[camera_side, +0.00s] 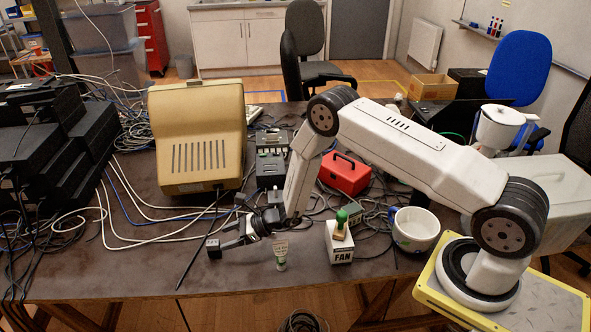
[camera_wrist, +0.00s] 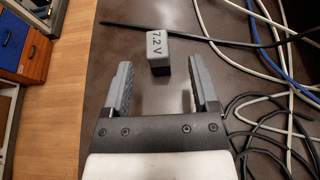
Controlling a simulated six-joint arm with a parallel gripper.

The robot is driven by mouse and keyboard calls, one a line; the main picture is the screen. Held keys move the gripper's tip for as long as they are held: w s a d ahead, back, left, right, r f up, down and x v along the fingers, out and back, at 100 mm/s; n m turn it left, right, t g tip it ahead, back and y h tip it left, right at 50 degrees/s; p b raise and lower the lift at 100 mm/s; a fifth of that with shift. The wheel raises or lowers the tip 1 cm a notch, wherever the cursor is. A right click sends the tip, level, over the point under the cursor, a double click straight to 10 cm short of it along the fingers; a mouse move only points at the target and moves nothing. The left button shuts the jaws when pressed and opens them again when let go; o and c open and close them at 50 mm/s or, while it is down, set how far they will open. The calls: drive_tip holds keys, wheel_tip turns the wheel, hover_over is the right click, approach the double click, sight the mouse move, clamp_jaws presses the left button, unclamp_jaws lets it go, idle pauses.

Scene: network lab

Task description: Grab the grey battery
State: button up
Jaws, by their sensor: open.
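The grey battery (camera_wrist: 158,47) is a small block marked "7.2 V", with a grey top and a darker lower part. It stands on the dark table (camera_wrist: 220,72) just beyond my fingertips in the wrist view, roughly centred between them. In the side view the battery (camera_side: 214,249) sits near the table's front edge, left of my gripper (camera_side: 225,234). My gripper is open and empty; in the wrist view its two fingers (camera_wrist: 160,82) are spread wide, apart from the battery.
A black rod (camera_side: 196,258) lies beside the battery. White and blue cables (camera_wrist: 270,62) and black cables (camera_wrist: 270,125) lie to the right in the wrist view. A small tube (camera_side: 281,256) and a FAN box (camera_side: 339,247) stand right of my gripper. The table edge is close.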

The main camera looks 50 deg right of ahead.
sight(213, 242)
drive_tip(key=shift+x, duration=1.55)
drive_tip(key=shift+w+a+f, duration=0.2)
drive_tip(key=shift+w+a, duration=0.35)
drive_tip(key=shift+a, duration=0.25)
clamp_jaws()
